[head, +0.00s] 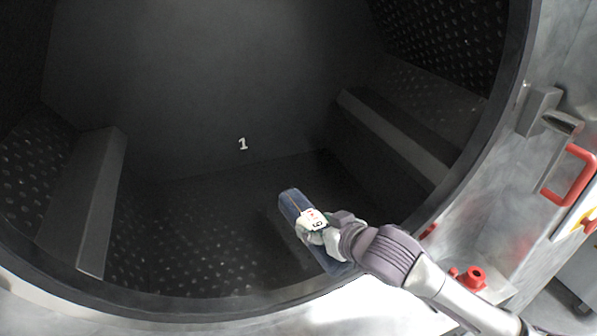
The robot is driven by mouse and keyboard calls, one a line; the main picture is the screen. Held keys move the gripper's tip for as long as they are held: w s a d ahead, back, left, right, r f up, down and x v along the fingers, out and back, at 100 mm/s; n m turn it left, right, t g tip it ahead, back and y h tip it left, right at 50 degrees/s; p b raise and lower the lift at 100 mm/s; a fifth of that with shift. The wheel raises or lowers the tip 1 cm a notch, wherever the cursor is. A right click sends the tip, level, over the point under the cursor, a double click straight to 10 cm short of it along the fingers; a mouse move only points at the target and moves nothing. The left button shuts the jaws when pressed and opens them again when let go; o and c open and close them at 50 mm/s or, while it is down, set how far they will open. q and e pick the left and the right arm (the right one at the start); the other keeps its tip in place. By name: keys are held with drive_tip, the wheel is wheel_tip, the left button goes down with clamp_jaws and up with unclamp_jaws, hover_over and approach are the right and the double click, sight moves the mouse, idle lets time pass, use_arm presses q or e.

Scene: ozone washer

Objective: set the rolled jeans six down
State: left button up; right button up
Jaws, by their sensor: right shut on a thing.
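The rolled jeans six (290,201) is a dark blue roll with a white tag marked 6. It is inside the round drum of the washer (150,80), near the front and right of the middle. My right gripper (318,232) is shut on the roll, with the arm reaching in from the lower right. The gripper covers the middle of the roll, and its lower end shows below the gripper. A dark shadow lies beside the roll, and I cannot tell whether the roll touches the drum floor. My left gripper is not in view.
The drum has a raised rib on the left (100,200) and another on the right (400,140). A white 1 (242,144) marks the back wall. A red handle (572,172) and red knob (472,277) are outside, right. The left drum floor is clear.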

drive_tip(key=shift+s+d+f, duration=0.15)
drive_tip(key=shift+s+d, duration=0.2)
drive_tip(key=shift+s, duration=0.1)
drive_tip(key=s+d+m+h+b, duration=0.1)
drive_tip(key=s+d, duration=0.1)
drive_tip(key=s+d+f+m+t+h, duration=0.1)
drive_tip(key=s+d, duration=0.1)
drive_tip(key=shift+s+d+f+m+h+b, duration=0.1)
drive_tip(key=shift+d+f+m+h+b, duration=0.05)
drive_tip(key=shift+d+m+h+b, duration=0.2)
drive_tip(key=s+d+m+h+b, duration=0.1)
drive_tip(key=s+d+m+h, duration=0.2)
drive_tip(key=s+d, duration=0.2)
drive_tip(key=shift+d+t, duration=0.3)
drive_tip(key=shift+d, duration=0.7)
